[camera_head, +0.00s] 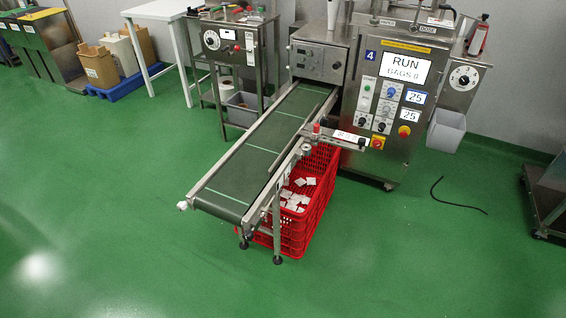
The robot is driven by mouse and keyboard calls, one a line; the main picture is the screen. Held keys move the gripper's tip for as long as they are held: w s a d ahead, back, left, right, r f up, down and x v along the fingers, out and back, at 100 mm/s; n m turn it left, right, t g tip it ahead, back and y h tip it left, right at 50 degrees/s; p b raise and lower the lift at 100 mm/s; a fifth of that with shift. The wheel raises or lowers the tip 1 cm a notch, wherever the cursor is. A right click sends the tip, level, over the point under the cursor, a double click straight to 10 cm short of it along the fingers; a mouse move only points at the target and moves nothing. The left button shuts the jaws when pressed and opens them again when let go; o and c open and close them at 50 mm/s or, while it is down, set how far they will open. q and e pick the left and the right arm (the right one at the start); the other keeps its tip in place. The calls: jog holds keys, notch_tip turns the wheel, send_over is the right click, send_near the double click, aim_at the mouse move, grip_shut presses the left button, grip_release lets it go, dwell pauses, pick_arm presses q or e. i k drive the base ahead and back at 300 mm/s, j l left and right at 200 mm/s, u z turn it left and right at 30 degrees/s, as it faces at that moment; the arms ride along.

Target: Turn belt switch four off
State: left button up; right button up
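The packing machine (395,105) with a blue "4" label stands right of centre. Its screen (403,66) reads "RUN" and "BAGS 0". A green conveyor belt (255,145) runs from it down to the left. A small bar-like box (349,137) with a white label sits at the belt's right side, with a red knob (317,128) at its left end and a yellow plate with a red control (377,142) at its right. Which of these is the belt switch, and its position, is too small to tell. Neither of my grippers is in view.
A red crate (322,200) with several white teabags stands under the belt's right side. A grey bin (446,131) hangs at the machine's right. A black cable (458,200) lies on the floor at right. The green floor in front is clear.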

aim_at(324, 121)
jog(key=i+l+u, duration=0.15)
jog(key=u, duration=0.35)
jog(key=i+l+u, duration=0.1)
jog(key=l+u, duration=0.15)
jog(key=u, duration=0.2)
jog(key=l+u, duration=0.3)
jog(key=u, duration=0.2)
jog(key=i, duration=0.05)
